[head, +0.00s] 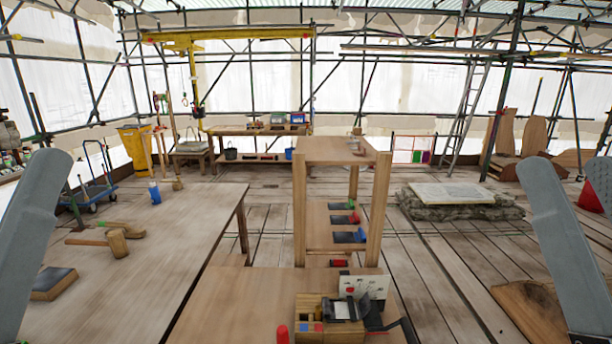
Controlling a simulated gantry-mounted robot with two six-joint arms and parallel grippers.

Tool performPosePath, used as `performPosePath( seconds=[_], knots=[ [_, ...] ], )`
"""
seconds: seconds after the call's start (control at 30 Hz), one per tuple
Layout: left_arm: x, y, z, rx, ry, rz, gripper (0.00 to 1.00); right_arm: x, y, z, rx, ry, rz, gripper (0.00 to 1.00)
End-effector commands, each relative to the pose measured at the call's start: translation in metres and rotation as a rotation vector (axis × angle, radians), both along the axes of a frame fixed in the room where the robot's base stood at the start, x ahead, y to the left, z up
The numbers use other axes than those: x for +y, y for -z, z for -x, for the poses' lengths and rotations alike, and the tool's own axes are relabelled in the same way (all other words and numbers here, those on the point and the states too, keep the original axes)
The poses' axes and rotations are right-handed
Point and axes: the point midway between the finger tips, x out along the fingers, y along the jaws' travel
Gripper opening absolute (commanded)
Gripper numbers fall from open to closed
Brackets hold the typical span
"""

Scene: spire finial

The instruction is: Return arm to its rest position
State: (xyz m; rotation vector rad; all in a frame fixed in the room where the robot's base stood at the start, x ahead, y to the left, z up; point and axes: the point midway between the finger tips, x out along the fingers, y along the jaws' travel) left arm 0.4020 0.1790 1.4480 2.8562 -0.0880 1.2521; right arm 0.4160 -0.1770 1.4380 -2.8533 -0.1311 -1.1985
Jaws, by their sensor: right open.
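My left arm (28,235) shows as a grey link at the left edge, and its gripper is out of view. My right arm (568,250) shows as a grey link at the right edge, running down out of the picture. A dark forked shape at the bottom middle seems to be my right gripper (384,318). It is open, beside a wooden box (318,330), and I see nothing held in it. Its link to the arm is hidden below the frame. A white card with red marks (372,287) stands behind it.
A long wooden table (150,220) on the left bears a mallet (117,243), a blue cup (154,192) and a dark-topped block (54,283). A wooden shelf stand (300,215) rises in the middle. A stone slab (450,194) lies to the right. Planks (450,270) there are mostly clear.

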Motion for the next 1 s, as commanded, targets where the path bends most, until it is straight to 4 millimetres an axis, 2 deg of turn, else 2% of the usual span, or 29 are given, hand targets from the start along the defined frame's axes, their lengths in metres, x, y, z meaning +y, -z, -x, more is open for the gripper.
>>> performPosePath(
  seconds=[0.03, 0.1, 0.6, 0.7, 0.8, 1.0],
  knots=[
    [0.0, -0.025, -0.001, 0.003, 0.0, 0.0, 0.69, -0.003, -0.044, 0.024, -0.056, 0.049, 0.011, 0.62],
    [0.0, -0.08, 0.0, 0.001, 0.0, 0.0, 0.69, -0.003, -0.091, 0.015, -0.034, 0.04, 0.011, 0.62],
    [0.0, -0.327, 0.0, 0.0, 0.0, 0.0, 0.69, -0.003, -0.336, 0.014, -0.032, 0.036, 0.008, 0.62],
    [0.0, -0.361, 0.0, 0.0, 0.0, 0.0, 0.69, -0.003, -0.37, 0.014, -0.031, 0.035, 0.009, 0.62],
    [0.0, -0.38, 0.0, 0.0, 0.0, 0.0, 0.69, -0.003, -0.389, 0.014, -0.031, 0.035, 0.009, 0.62],
    [0.0, -0.382, 0.0, 0.001, 0.0, 0.0, 0.69, -0.003, -0.392, 0.014, -0.031, 0.034, 0.008, 0.62]
  ],
)
